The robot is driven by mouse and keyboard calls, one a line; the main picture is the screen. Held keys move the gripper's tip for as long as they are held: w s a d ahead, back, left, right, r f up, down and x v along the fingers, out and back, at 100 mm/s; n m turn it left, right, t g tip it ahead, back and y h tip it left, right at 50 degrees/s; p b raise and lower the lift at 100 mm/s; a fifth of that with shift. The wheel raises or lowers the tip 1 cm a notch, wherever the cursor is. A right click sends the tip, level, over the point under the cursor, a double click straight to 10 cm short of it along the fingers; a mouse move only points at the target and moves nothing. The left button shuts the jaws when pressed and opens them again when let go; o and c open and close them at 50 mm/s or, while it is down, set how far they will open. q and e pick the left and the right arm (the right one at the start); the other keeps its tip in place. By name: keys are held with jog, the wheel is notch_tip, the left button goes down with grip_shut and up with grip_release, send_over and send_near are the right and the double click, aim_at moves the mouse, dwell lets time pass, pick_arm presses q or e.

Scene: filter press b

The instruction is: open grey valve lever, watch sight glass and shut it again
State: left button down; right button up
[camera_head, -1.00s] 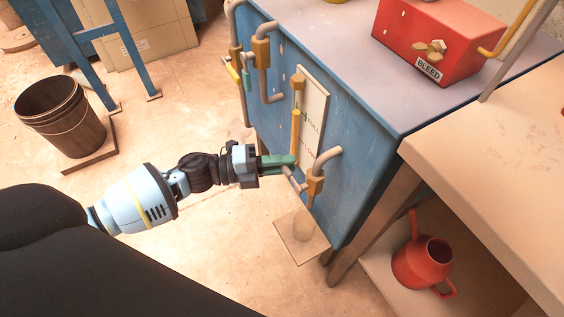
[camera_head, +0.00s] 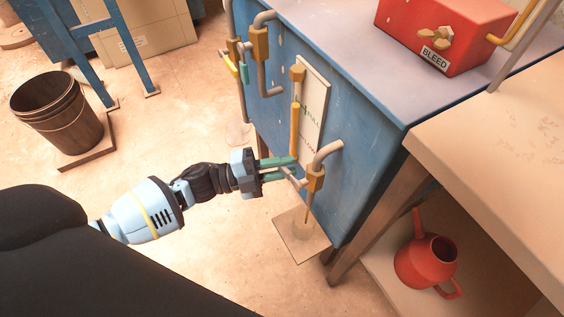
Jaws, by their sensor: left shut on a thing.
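The grey valve lever (camera_head: 293,179) sticks out to the left from a brass valve body (camera_head: 315,179) low on the blue cabinet's side. My left gripper (camera_head: 281,169), with green fingers, is shut on the lever's outer end, which its fingers partly hide. The sight glass (camera_head: 295,128) is an upright tube in front of a white marked plate, with yellow in its lower part below a brass fitting (camera_head: 297,74). My right gripper is out of view.
The blue cabinet (camera_head: 365,150) carries a red box labelled BLEED (camera_head: 435,35) on top. More pipes with a yellow lever (camera_head: 230,65) are at its far corner. A bench (camera_head: 490,150) with a red jug (camera_head: 425,262) below stands right. A dark bucket (camera_head: 58,115) stands on the floor left.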

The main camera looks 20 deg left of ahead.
pick_arm(q)
jog(key=shift+s+d+f+n+t+b, duration=0.2)
jog(key=shift+f+n+t, duration=0.25)
jog(key=shift+n, duration=0.5)
jog(key=shift+s+d+f+n+t+b, duration=0.15)
jog(key=shift+f+n+t+b, duration=0.25)
jog(key=shift+n, duration=0.55)
jog(key=shift+f, duration=0.15)
jog(key=c, duration=1.3)
grip_release()
jog(key=shift+p+v, duration=0.3)
jog(key=shift+v, duration=3.6)
jog(key=shift+w, duration=0.1)
